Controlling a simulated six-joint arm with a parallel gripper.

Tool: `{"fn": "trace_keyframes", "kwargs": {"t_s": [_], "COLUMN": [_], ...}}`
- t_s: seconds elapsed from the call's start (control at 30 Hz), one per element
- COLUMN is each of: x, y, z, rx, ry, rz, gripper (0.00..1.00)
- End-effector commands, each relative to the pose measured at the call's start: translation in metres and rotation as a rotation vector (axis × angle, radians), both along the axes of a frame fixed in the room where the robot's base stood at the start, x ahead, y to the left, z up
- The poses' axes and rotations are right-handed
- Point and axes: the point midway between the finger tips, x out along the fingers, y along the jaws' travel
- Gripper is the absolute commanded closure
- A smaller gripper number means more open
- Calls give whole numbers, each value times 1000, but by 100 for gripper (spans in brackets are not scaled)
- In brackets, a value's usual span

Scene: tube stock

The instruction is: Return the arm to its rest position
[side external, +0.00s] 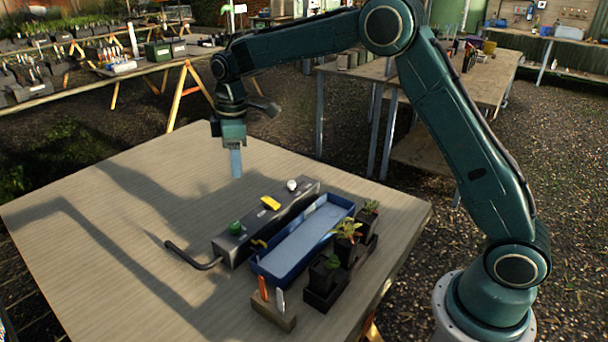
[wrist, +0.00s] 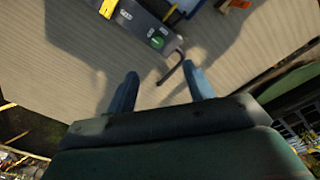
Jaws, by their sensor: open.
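My gripper (side external: 236,163) hangs above the far left part of the wooden table (side external: 110,215), pointing down, apart from everything on it. In the wrist view its two blue fingers (wrist: 160,88) stand wide apart with nothing between them. My arm reaches across from the base at the lower right of the side view. A grey box (side external: 265,222) with a green knob (side external: 235,228), a yellow part (side external: 271,203) and a white knob (side external: 292,185) lies right of and nearer than my gripper. It also shows at the top of the wrist view (wrist: 139,20).
A blue tray (side external: 303,239) lies beside the grey box. Potted plants in black pots (side external: 324,278) and a wooden block (side external: 273,311) with orange and white tools stand along the right. A dark bent pipe (side external: 190,257) sticks out left of the box. The table's left half is clear.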

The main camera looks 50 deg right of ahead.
Motion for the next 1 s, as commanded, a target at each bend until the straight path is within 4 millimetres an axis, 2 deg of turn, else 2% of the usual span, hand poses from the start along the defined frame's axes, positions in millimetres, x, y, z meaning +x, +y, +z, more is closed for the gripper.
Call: {"fn": "trace_keyframes", "kwargs": {"t_s": [0.03,0.2,0.5,0.8,1.0], "x": [-9,-38,-98,-164,-209], "y": [-2,-8,-18,-26,-31], "z": [13,47,93,122,132], "rx": [2,12,36,70,96], "ry": [-15,-55,-125,-193,-239], "rz": [-23,-107,-252,-395,-490], "gripper": [48,48,48,48,48]}}
